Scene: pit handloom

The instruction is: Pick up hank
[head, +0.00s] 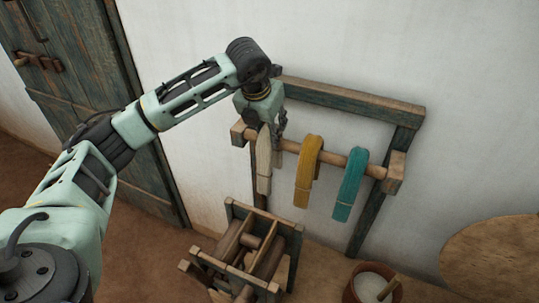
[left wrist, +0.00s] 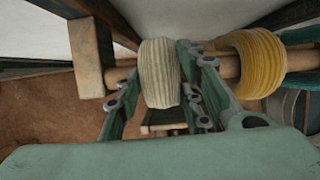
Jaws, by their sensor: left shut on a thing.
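Three hanks hang on a wooden rod of a rack against the wall. The cream hank (head: 264,160) is at the left, the yellow hank (head: 307,172) in the middle and the teal hank (head: 349,184) at the right. My left gripper (head: 268,128) is at the cream hank, over the rod. In the left wrist view the cream hank (left wrist: 159,73) sits between the fingers of my left gripper (left wrist: 160,88), which is shut on it. The hank is still around the rod (left wrist: 215,68). The yellow hank (left wrist: 257,62) is just right of the fingers. My right gripper is not in view.
The rack's wooden frame (head: 352,100) stands against the white wall, with a block (left wrist: 91,55) at the rod's left end. A wooden reel stand (head: 243,250) is below. A bowl (head: 370,283) and a round wooden top (head: 497,262) are at lower right.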

